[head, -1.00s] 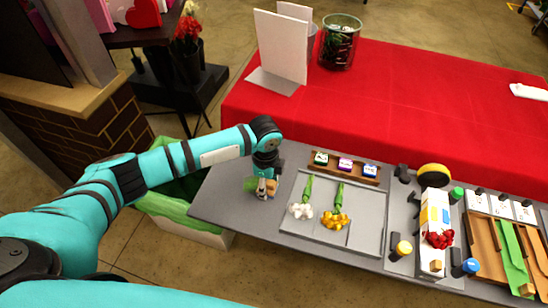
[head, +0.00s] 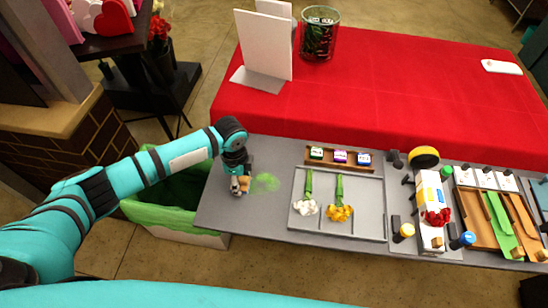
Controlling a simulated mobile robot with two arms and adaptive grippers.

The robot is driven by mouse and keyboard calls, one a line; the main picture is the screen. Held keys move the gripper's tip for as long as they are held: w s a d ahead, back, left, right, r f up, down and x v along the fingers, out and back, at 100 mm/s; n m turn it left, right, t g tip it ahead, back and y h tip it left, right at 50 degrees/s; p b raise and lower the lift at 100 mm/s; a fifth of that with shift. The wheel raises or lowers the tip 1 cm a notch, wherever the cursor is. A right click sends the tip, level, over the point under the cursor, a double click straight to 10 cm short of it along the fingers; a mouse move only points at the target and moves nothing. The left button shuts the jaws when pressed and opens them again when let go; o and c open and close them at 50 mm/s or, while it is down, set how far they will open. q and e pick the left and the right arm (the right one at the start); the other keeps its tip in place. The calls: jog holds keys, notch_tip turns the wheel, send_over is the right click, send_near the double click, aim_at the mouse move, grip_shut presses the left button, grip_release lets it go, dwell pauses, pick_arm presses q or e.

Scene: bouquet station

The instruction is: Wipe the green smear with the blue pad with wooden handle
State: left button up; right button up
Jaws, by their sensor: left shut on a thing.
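My left gripper (head: 239,186) points down at the left end of the grey table. It is shut on the wooden handle (head: 245,183) of the wiping pad, which shows as a small tan piece at the fingers. The blue pad itself is hidden under the gripper. The green smear (head: 266,183) is a pale green patch on the grey surface, just right of the gripper. Whether the pad touches the table or the smear's edge, I cannot tell. My right gripper is not in view.
A grey tray (head: 375,231) with a white and a yellow flower lies right of the smear. A wooden rack (head: 310,153) with small coloured blocks stands behind it. A green-lined bin (head: 170,215) is below the table's left end. The red-covered table (head: 400,90) lies beyond.

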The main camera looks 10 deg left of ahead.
pick_arm(q)
notch_tip(320, 180, up, 2)
jog(key=shift+r+p, duration=0.1)
jog(key=shift+p, duration=0.25)
jog(key=r+p, duration=0.3)
jog(key=shift+d, duration=0.35)
jog(key=shift+a+r+p, duration=0.2)
jog(key=shift+r+p, duration=0.7)
jog(key=shift+p, duration=0.2)
jog(key=shift+r+p, duration=0.4)
jog(key=shift+r, duration=0.05)
jog(key=shift+d, duration=0.1)
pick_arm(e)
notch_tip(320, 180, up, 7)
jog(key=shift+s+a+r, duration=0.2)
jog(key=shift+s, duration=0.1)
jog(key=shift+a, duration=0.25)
